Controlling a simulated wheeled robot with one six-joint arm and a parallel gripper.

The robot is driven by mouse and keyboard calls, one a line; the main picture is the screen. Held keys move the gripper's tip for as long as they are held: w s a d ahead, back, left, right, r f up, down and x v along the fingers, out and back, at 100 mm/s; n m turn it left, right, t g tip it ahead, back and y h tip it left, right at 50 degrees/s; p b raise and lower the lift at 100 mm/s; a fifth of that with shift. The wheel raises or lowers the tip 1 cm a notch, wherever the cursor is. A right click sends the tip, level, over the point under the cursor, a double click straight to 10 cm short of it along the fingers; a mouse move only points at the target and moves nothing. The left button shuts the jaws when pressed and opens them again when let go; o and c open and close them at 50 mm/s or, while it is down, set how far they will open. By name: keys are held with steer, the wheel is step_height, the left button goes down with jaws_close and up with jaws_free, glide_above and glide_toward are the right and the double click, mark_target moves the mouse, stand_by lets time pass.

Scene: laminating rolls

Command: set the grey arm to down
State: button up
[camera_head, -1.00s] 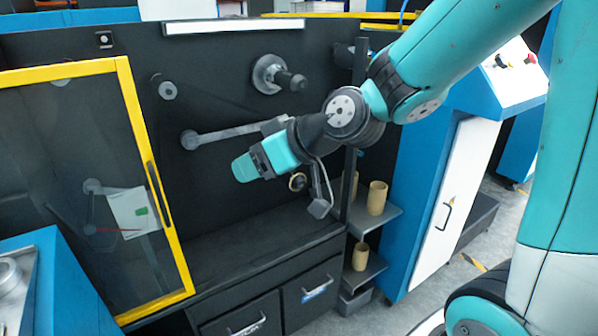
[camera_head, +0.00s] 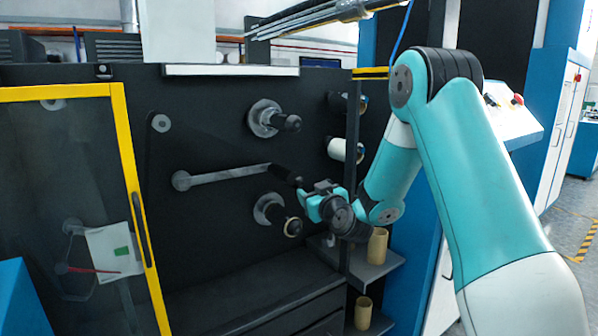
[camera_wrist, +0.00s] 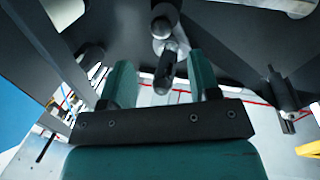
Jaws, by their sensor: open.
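The grey arm (camera_head: 225,174) is a bar on the dark machine panel. It runs from a round pivot at its left end, nearly level and slightly raised to the right. A black handle (camera_head: 287,176) sticks out at its right end. My gripper (camera_head: 304,197) is just below and right of this handle in the head view, and I cannot tell whether they touch. In the wrist view my gripper (camera_wrist: 160,78) has its two teal fingers apart. A dark cylinder shows between or beyond them; I cannot tell if it is the handle.
An upper spindle (camera_head: 270,118) and a lower spindle (camera_head: 268,208) stick out from the panel above and below the handle. A white roll (camera_head: 345,150) is to the right. Cardboard cores (camera_head: 377,245) stand on side shelves. A yellow-framed door (camera_head: 133,180) is at the left.

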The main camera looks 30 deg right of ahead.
mark_target(301, 184)
steer(key=w+p, duration=0.1)
steer(key=w, duration=0.2)
steer(key=w+d+p, duration=0.1)
steer(key=w, duration=0.2)
steer(key=w+p, duration=0.1)
steer(key=w, duration=0.2)
steer(key=shift+w+d, duration=0.2)
steer(key=shift+w, duration=0.1)
